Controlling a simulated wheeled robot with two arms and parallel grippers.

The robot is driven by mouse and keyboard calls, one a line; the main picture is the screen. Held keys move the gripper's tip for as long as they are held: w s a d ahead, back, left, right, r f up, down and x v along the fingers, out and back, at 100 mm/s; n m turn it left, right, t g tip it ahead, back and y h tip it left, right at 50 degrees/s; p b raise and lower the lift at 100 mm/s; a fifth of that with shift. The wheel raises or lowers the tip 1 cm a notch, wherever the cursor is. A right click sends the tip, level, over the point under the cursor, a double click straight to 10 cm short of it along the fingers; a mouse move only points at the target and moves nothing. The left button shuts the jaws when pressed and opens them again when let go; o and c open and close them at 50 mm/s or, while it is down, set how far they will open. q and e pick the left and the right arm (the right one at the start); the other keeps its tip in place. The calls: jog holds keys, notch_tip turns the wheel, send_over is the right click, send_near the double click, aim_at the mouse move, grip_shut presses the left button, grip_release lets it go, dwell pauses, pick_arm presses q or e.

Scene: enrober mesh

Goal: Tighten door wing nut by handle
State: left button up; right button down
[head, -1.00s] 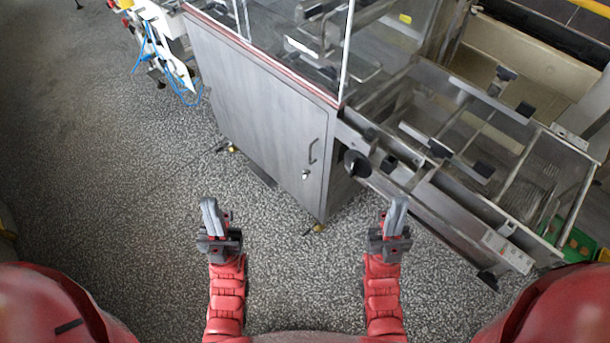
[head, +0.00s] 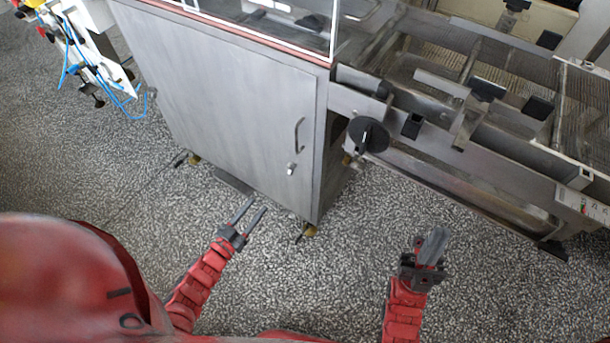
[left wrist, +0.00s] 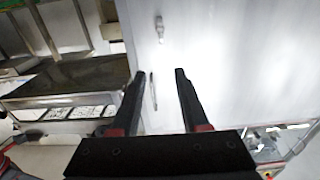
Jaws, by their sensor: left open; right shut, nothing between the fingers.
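The grey cabinet door (head: 225,110) faces me and has a handle (head: 298,135) near its right edge. The small metal wing nut (head: 291,168) sits just below the handle. In the left wrist view, the wing nut (left wrist: 160,30) shows beyond the fingertips, and the thin handle (left wrist: 153,90) shows between the fingers. My left gripper (head: 255,206) is open and empty, in front of the door, below and left of the wing nut and apart from it. It also shows in the left wrist view (left wrist: 160,72). My right gripper (head: 434,240) is shut and empty, below the conveyor frame.
A metal conveyor frame (head: 480,190) with a black round knob (head: 367,135) extends right of the cabinet. White equipment with blue hoses (head: 85,45) stands at the upper left. The speckled floor (head: 330,260) between my grippers is clear.

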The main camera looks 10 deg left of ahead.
pick_arm(q)
jog(key=f, duration=0.1)
send_near(288, 169)
jog(key=x, duration=0.9)
jog(key=shift+w+b, duration=0.1)
jog(key=shift+b, duration=0.25)
grip_shut()
